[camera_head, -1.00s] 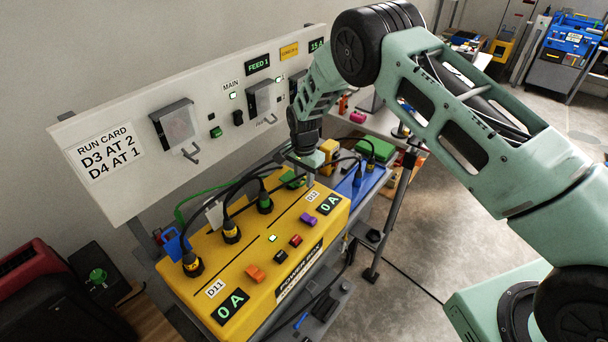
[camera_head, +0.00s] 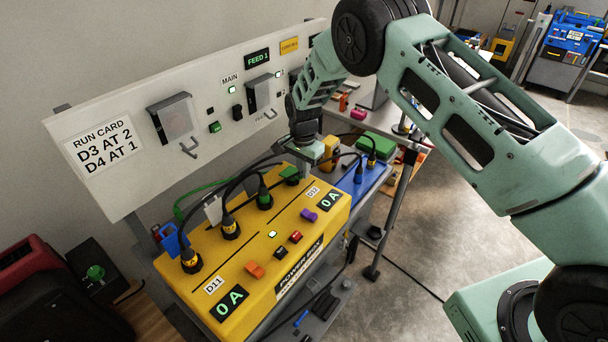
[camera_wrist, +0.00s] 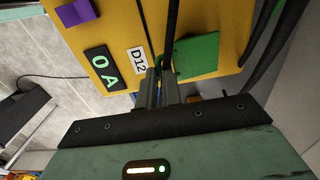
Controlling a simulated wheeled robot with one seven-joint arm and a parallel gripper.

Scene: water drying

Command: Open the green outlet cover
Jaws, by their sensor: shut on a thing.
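The green outlet cover (camera_head: 288,174) sits on the far end of the yellow power box (camera_head: 201,277), beside the D12 label. In the wrist view the cover (camera_wrist: 198,56) is a flat green flap just right of my fingers. My gripper (camera_wrist: 160,78) points at the box with its fingers close together at the cover's edge near the D12 label (camera_wrist: 137,60), shut on it. In the head view my gripper (camera_head: 305,168) hides part of the cover. The cover's opening angle is hard to tell.
A blue box (camera_head: 363,186) adjoins the far end. A white panel (camera_head: 225,88) with hooks stands behind. Open floor lies to the right.

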